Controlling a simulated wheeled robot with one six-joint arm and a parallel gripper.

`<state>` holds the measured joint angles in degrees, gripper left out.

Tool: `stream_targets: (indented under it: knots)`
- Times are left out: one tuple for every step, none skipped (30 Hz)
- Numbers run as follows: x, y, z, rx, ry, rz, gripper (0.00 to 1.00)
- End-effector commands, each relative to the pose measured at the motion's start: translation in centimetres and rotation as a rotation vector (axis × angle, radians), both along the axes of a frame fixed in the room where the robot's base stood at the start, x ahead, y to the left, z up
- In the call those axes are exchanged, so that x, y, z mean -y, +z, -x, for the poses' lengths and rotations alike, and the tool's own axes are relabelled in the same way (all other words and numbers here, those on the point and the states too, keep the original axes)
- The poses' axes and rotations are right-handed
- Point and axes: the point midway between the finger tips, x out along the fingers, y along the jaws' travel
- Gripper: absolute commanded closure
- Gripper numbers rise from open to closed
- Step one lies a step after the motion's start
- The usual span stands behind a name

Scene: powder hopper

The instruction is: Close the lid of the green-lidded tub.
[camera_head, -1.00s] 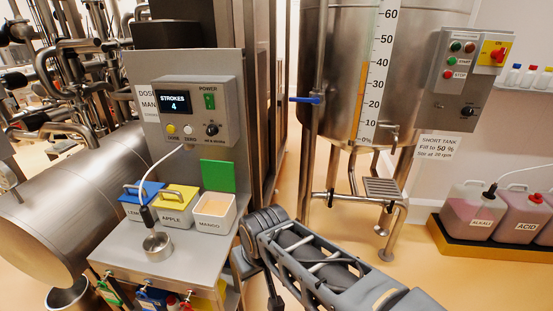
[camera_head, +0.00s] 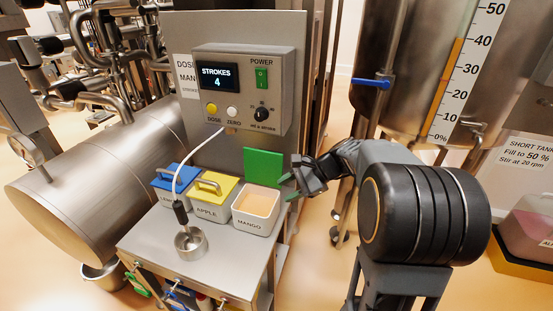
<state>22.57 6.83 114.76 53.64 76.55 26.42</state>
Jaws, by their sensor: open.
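The white tub marked MANGO (camera_head: 254,222) stands at the right end of a row of tubs on the steel bench. It is open, and pale orange contents show inside. Its green lid (camera_head: 263,167) stands upright at the tub's back edge, in front of the grey panel. My gripper (camera_head: 288,187) is open and empty, just right of the lid and the tub's upper right side. I cannot tell whether a fingertip touches the lid.
Tubs with a blue lid (camera_head: 175,178) and a yellow lid (camera_head: 213,188), both closed, stand left of the mango tub. A steel cup (camera_head: 190,243) with a white-hosed nozzle stands in front of them. The dosing control box (camera_head: 243,88) is above. A steel tank (camera_head: 415,75) is at the right.

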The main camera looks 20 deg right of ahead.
Motion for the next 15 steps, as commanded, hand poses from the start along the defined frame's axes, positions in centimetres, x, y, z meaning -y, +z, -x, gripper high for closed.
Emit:
stream_targets:
  knots:
    - [1.7,-0.8,-2.0,-0.043,-0.090,-0.118,0.58]
    - [2.6,-0.7,-3.1,-0.061,-0.140,-0.188,0.58]
    - [3.9,-0.8,-4.4,-0.083,-0.198,-0.278,0.58]
    - [4.8,-0.8,-5.2,-0.096,-0.237,-0.342,0.58]
    - [5.8,-0.8,-6.0,-0.107,-0.273,-0.401,0.58]
    - [7.1,-0.8,-6.9,-0.118,-0.315,-0.473,0.58]
    - [7.9,-0.9,-7.5,-0.124,-0.340,-0.522,0.58]
    - [8.8,-0.9,-8.0,-0.129,-0.365,-0.567,0.58]
    - [9.8,-1.0,-8.5,-0.134,-0.390,-0.620,0.58]
    - [10.5,-1.0,-8.9,-0.135,-0.407,-0.653,0.58]
    - [11.1,-1.0,-9.1,-0.136,-0.420,-0.681,0.58]
    - [11.7,-1.0,-9.4,-0.139,-0.434,-0.715,0.58]
    - [12.1,-1.1,-9.6,-0.138,-0.443,-0.734,0.58]
    - [12.3,-1.1,-9.8,-0.137,-0.449,-0.748,0.58]
    - [12.5,-1.0,-10.1,-0.137,-0.456,-0.765,0.58]
